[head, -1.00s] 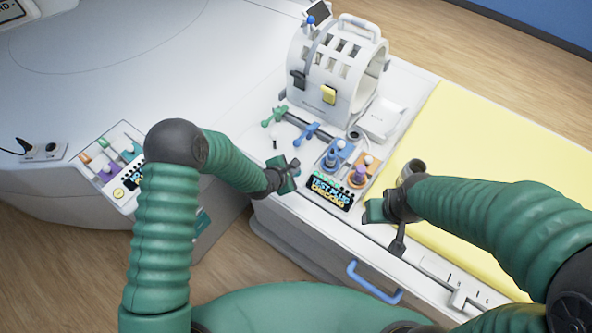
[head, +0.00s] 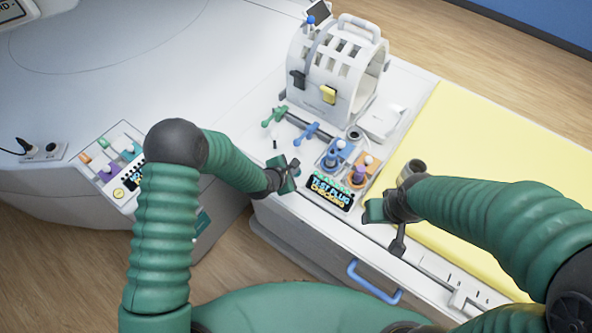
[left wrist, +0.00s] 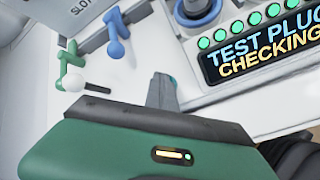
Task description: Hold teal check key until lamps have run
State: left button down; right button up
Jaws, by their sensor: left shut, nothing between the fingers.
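The panel display (head: 331,193) reads "TEST PLUG CHECKING"; it also shows in the left wrist view (left wrist: 262,52). A row of lamps (left wrist: 238,26) above it is lit green, several in view. My left gripper (head: 288,176) is shut and empty, its tip down at the console top left of the display. In the left wrist view its grey fingertip (left wrist: 162,92) hides most of what is under it. A small teal edge (left wrist: 174,82) shows beside the tip; I cannot tell whether it is the check key. My right gripper (head: 374,211) is right of the display, its jaws unclear.
Green (head: 275,117) and blue (head: 306,134) handles stand behind my left gripper. Blue and orange sockets with plugs (head: 334,160) sit behind the display. A white slotted coil housing (head: 335,70) stands at the back. A yellow pad (head: 490,140) lies right. A blue handle (head: 373,283) is on the front.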

pick_arm(q)
jog(key=shift+r+p, duration=0.65)
jog(key=shift+r, duration=0.2)
notch_tip(320, 180, up, 5)
jog(key=p, duration=0.3)
jog(key=shift+r+p, duration=0.1)
jog(key=shift+p, duration=0.3)
